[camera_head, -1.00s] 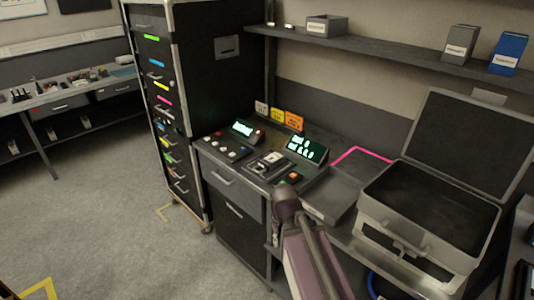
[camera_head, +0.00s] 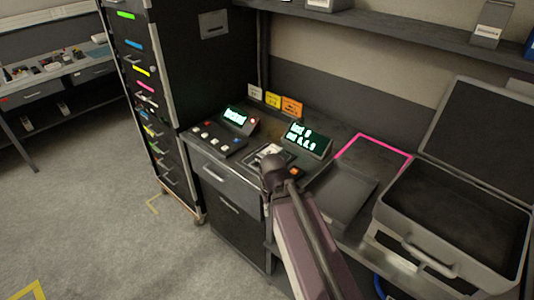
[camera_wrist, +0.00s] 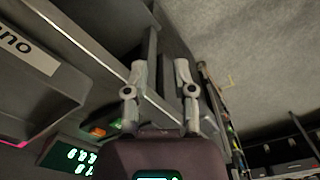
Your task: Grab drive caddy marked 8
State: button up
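No drive caddy with a readable 8 shows in either view. A small dock-like unit with a pale top (camera_head: 270,155) sits on the desk, partly hidden behind my arm; I cannot tell whether it holds a caddy. A lit green display (camera_head: 308,138) stands beside it, its text too small to read surely. My gripper (camera_wrist: 158,78) shows in the wrist view with its two fingers apart and nothing between them. In the head view my arm hides part of the desk's front, and the fingers cannot be made out.
An open grey case (camera_head: 440,225) stands at right. A dark tray (camera_head: 342,194) lies beside it, near a pink-outlined area (camera_head: 374,160). A tall black drawer cabinet (camera_head: 190,75) stands left of the desk. A shelf (camera_head: 400,28) runs above. The grey floor at left is clear.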

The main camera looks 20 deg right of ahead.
dwell(0.3)
jog(key=w+d+r+m+t+p, duration=0.1)
jog(key=w+r+m+p, duration=0.4)
jog(key=w, duration=0.8)
jog(key=w+d+r+m+y+p, duration=0.1)
jog(key=w+r+m+p, duration=0.4)
jog(key=w, duration=0.8)
jog(key=shift+r+m+t, duration=0.25)
jog(key=shift+m+t, duration=0.15)
jog(key=shift+m, duration=0.3)
jog(key=shift+a+f, duration=0.1)
jog(key=b, duration=0.8)
send_over(254, 161)
jog(key=s, duration=0.1)
jog(key=f, duration=0.8)
jog(key=shift+d+f, duration=0.15)
jog(key=shift+d, duration=0.1)
jog(key=shift+w+a+f+b, duration=0.1)
jog(key=shift+w+f+b, duration=0.05)
jog(key=shift+f+b, duration=0.75)
jog(key=shift+w+a+f+b, duration=0.1)
jog(key=shift+f+b, duration=0.75)
jog(key=shift+b, duration=0.1)
jog(key=shift+w+a+f+b, duration=0.1)
jog(key=shift+w+f+b, duration=0.05)
jog(key=shift+f+b, duration=0.75)
jog(key=shift+r, duration=0.1)
grip_shut()
